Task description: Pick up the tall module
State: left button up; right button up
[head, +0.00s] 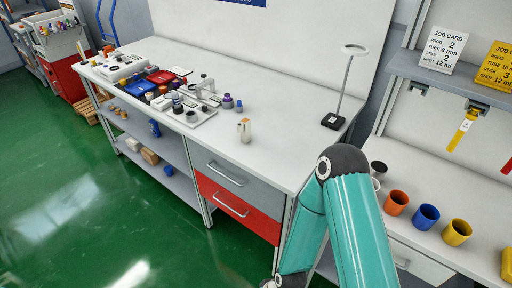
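One of my teal arms enters at the bottom, bends at a dark elbow right of the block, and runs down out of the picture. Nothing touches the block.
A white board (200,119) with dark cylinders and small parts lies left of the block. Red and blue trays (139,88) are farther left. A ring lamp (333,121) stands back right. Orange, blue and yellow cups (426,217) stand on the right bench. Bench around the block is clear.

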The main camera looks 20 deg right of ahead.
aim_at(244, 127)
jog(key=u, duration=0.25)
jog(key=i, duration=1.25)
jog(key=z, duration=0.65)
